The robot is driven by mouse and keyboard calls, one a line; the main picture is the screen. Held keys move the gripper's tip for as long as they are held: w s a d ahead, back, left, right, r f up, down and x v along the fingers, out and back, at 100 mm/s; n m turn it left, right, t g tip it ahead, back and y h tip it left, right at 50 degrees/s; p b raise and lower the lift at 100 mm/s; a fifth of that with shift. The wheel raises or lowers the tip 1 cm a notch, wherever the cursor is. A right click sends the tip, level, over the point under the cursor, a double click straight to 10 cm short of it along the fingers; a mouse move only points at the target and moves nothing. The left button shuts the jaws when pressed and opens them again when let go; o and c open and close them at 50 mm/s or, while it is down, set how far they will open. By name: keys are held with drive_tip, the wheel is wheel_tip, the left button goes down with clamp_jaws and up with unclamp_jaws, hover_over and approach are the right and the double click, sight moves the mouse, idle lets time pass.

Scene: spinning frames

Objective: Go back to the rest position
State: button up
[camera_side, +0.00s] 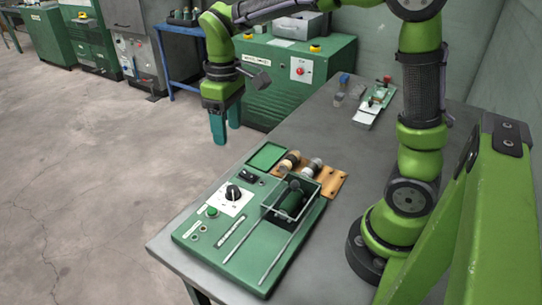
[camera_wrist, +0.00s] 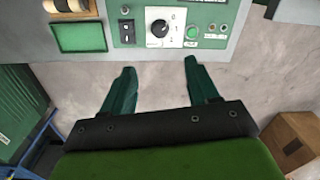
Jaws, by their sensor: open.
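My gripper (camera_side: 226,128) hangs from my green arm with its teal fingers pointing down, in the air beyond the table's left edge. In the wrist view its two fingers (camera_wrist: 157,88) are spread apart with nothing between them, over bare floor. The green control box (camera_side: 250,226) lies on the grey table (camera_side: 330,272) below and to the right of my gripper in the side view. It carries a black knob (camera_side: 233,192), a green button (camera_side: 212,211) and a recessed green tray (camera_side: 266,156). The box also shows at the top of the wrist view (camera_wrist: 228,45).
Small bottles (camera_side: 341,84) and a white-and-green device (camera_side: 371,106) sit farther back on the table. Green cabinets (camera_side: 290,75) and a blue stand (camera_side: 172,62) stand behind. A cardboard box (camera_wrist: 293,140) is on the floor.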

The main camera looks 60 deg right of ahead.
drive_tip(key=s+r+m+t, duration=0.2)
drive_tip(key=s+m+t, duration=0.1)
drive_tip(key=s, duration=0.4)
drive_tip(key=s+d+r+m+t+y, duration=0.1)
drive_tip(key=s+r+m+t, duration=0.1)
drive_tip(key=s, duration=0.4)
drive_tip(key=shift+s+m+t+y, duration=0.35)
drive_tip(key=shift+m+t, duration=0.35)
drive_tip(key=shift+t, duration=0.4)
